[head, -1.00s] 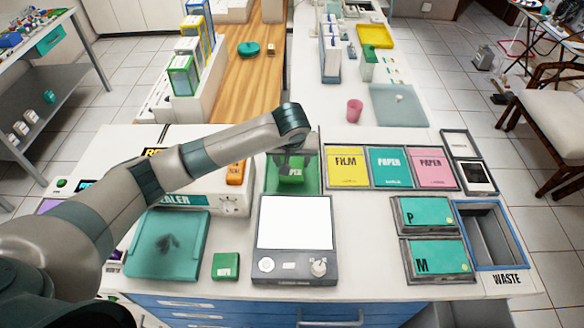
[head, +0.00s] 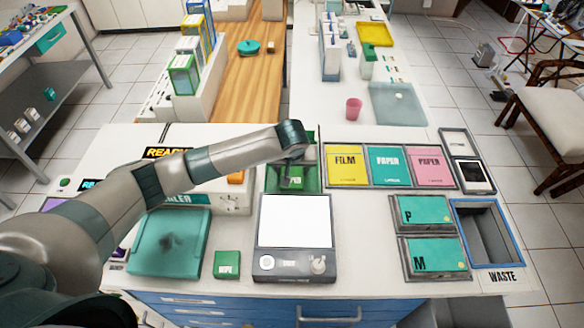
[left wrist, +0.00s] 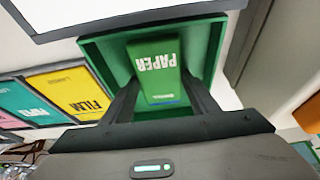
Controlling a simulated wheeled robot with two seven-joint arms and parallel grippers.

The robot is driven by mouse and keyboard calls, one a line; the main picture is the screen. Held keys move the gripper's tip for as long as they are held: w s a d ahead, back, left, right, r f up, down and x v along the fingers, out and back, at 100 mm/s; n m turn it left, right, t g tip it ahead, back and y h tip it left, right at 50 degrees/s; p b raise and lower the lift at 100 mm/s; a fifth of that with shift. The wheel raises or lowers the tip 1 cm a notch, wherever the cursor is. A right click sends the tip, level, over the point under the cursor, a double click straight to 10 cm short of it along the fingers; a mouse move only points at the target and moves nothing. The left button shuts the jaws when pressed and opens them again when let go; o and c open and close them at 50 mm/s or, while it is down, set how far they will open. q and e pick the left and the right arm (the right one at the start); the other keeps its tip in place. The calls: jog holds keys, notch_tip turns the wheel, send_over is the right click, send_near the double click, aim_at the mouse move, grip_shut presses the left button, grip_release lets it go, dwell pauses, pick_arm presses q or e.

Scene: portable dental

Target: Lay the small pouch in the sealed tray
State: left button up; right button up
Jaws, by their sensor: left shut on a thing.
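A small green pouch (head: 295,183) marked PAPER is between the fingers of my left gripper (left wrist: 164,88). The gripper is shut on the pouch (left wrist: 163,68), which shows clearly in the left wrist view. The pouch is over a green tray (head: 313,165), whose rim also shows around it in the left wrist view (left wrist: 97,58). I cannot tell whether the pouch touches the tray floor. In the head view my left wrist hides the fingers and part of the tray. My right gripper is not in view.
A scale with a white plate (head: 294,222) stands directly in front of the green tray. The sealer (head: 230,203) is to its left, partly behind my arm. Yellow film (head: 346,167) and other packets lie to the right. A teal tray (head: 168,243) is front left.

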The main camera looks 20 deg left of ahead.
pick_arm(q)
jog(key=o, duration=1.1)
jog(key=shift+f, duration=0.1)
jog(key=shift+c, duration=0.2)
jog(key=b+v, duration=0.2)
jog(key=v, duration=1)
